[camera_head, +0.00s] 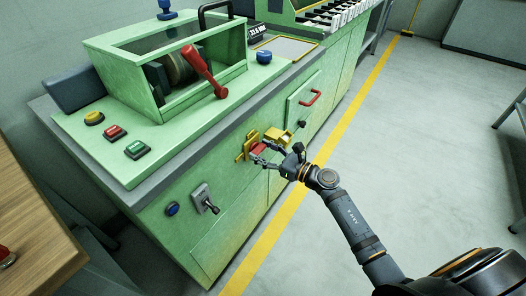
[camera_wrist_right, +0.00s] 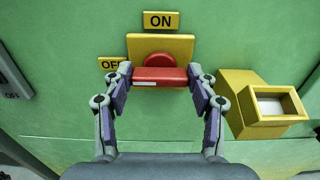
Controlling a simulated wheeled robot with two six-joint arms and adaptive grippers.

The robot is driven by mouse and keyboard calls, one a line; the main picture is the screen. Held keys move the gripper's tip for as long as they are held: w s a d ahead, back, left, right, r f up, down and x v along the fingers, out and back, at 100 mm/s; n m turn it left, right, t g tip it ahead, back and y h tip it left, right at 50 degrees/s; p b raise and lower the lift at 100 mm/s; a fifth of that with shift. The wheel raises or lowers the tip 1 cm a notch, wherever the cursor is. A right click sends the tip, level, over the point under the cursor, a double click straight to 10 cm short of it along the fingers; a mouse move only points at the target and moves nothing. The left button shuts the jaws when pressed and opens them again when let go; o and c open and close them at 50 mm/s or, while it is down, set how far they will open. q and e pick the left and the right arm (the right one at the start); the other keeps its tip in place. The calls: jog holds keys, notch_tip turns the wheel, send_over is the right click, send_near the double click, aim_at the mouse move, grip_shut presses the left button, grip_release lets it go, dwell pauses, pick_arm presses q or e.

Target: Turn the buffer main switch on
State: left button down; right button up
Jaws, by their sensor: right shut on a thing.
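The main switch has a yellow plate (camera_wrist_right: 180,43) on the green front panel, with a round red hub and a red handle (camera_wrist_right: 158,77) with a pale strip. An ON label (camera_wrist_right: 160,21) sits above the plate and an OFF label (camera_wrist_right: 110,64) at its left. My right gripper (camera_head: 264,152) is shut on the red handle, one finger on each side in the wrist view. The handle's near face points towards the wrist camera, so its exact turn is hard to tell. In the head view the fingers partly cover the switch. My left gripper is not in view.
A yellow box (camera_wrist_right: 238,104) with a pale opening sticks out just right of the switch. A grey lever switch (camera_head: 202,194) and blue button (camera_head: 172,209) are to its left. A red door handle (camera_head: 312,98) is beyond. Open floor (camera_head: 405,135) lies right of the machine.

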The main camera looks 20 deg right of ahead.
jog(key=m+p, duration=0.3)
jog(key=m, duration=0.1)
jog(key=shift+r, duration=0.15)
jog(key=m+p, duration=0.6)
jog(key=m, duration=0.2)
jog(key=shift+w+d+m, duration=0.1)
jog(key=shift+m, duration=0.2)
jog(key=m+p, duration=0.1)
jog(key=m, duration=0.2)
jog(key=shift+p, duration=0.4)
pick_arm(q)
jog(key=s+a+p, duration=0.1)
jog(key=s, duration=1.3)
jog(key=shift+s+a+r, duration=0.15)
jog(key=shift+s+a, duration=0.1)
pick_arm(e)
jog(key=shift+f+m, duration=0.25)
jog(key=shift+m, duration=0.85)
jog(key=shift+f, duration=0.1)
jog(key=o, duration=1.1)
jog(key=shift+o, duration=0.2)
